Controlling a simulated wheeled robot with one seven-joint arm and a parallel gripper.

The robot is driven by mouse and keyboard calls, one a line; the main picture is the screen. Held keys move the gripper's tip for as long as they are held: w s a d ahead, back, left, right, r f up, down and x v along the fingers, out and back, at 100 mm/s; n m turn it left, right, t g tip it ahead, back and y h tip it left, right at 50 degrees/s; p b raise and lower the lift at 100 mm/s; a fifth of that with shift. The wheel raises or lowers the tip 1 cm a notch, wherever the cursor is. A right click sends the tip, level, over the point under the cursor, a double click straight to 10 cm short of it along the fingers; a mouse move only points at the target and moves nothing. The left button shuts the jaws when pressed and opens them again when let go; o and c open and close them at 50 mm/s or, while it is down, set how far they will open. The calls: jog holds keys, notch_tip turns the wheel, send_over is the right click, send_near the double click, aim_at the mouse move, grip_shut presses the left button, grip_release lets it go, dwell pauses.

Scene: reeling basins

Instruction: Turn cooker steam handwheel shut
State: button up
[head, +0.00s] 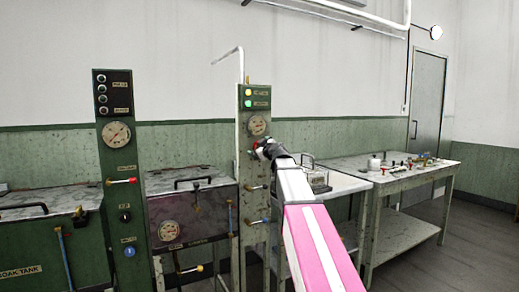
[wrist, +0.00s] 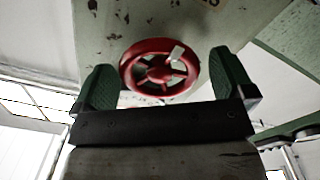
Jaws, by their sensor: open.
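The red spoked handwheel (wrist: 150,72) is on a pale, chipped panel face (wrist: 110,25) in the wrist view. A pale tab shows on the wheel's upper right. My gripper (wrist: 163,72) is open, with one green finger on each side of the wheel. Small gaps show between the fingers and the rim, and I see no clear contact. In the head view my gripper (head: 266,149) is at the narrow green control column (head: 255,175), just below its round gauge (head: 257,125). There my gripper hides most of the wheel.
A second green column (head: 118,160) with a gauge and a red-knobbed lever stands to the left. Lidded metal tanks (head: 187,180) stand beside it. A worktable (head: 395,180) with small items is on the right. Open floor (head: 465,240) lies at the far right.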

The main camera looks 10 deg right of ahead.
jog(key=c, duration=0.9)
jog(key=shift+m, duration=0.3)
jog(key=m, duration=0.8)
jog(key=shift+d, duration=0.1)
jog(key=m, duration=0.4)
jog(key=shift+d+m, duration=0.1)
jog(key=shift+m, duration=2.1)
